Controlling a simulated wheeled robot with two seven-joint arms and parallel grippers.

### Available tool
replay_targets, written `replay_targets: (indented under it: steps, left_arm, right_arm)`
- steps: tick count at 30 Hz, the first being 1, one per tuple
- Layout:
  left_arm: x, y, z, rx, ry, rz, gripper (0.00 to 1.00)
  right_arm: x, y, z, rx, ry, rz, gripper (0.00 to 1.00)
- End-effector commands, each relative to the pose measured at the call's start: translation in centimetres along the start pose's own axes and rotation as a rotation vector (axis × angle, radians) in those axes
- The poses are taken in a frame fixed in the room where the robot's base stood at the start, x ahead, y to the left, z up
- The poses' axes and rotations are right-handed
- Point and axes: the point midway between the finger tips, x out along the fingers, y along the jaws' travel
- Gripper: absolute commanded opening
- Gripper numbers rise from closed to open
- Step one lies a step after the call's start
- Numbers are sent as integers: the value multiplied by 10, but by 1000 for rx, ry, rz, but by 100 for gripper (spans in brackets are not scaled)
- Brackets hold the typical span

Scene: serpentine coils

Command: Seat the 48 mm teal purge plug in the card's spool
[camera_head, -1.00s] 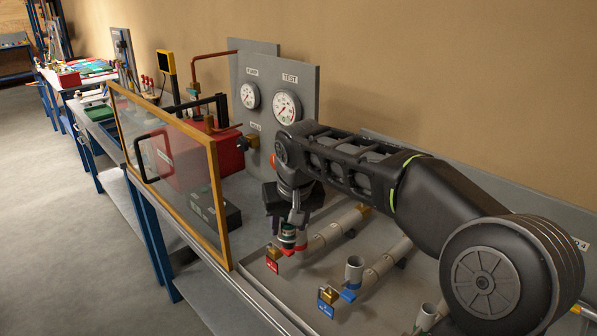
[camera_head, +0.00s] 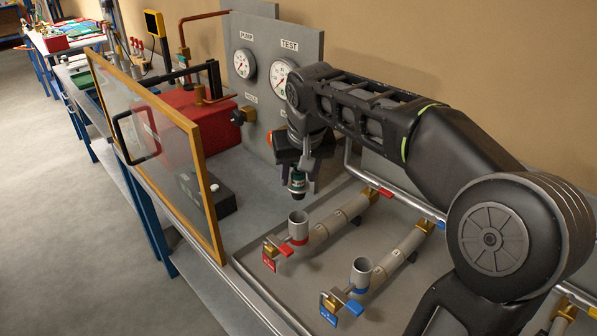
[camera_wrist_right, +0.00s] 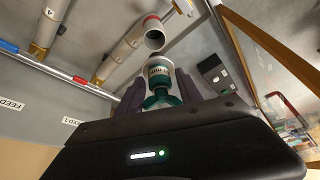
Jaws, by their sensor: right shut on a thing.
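My right gripper (camera_head: 305,165) is shut on the teal purge plug (camera_head: 298,181), which hangs upright with a dark, pale-banded body. In the right wrist view the plug (camera_wrist_right: 158,74) shows a teal stem between the fingers and a pale printed label. The red-collared spool (camera_head: 298,224) stands open just below and in front of the plug, apart from it. Its open mouth also shows beyond the plug in the right wrist view (camera_wrist_right: 154,38). A second, blue-collared spool (camera_head: 361,270) stands open to the right. The card's text is too small to read. My left gripper is out of view.
A red tag with a brass lock (camera_head: 269,262) hangs by the red-collared spool, a blue tag (camera_head: 328,310) by the other. A yellow-framed clear screen (camera_head: 165,150) stands at the left. Gauges (camera_head: 284,77) are on the panel behind.

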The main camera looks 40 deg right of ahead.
Motion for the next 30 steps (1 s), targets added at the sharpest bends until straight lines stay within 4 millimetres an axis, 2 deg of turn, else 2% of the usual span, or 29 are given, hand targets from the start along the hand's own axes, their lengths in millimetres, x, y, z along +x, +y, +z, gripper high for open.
replay_targets:
  steps: [15,30]
  left_arm:
    - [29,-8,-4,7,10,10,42]
    - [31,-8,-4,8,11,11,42]
  right_arm:
    - [39,0,16,1,2,0,0]
    - [42,0,17,1,3,0,0]
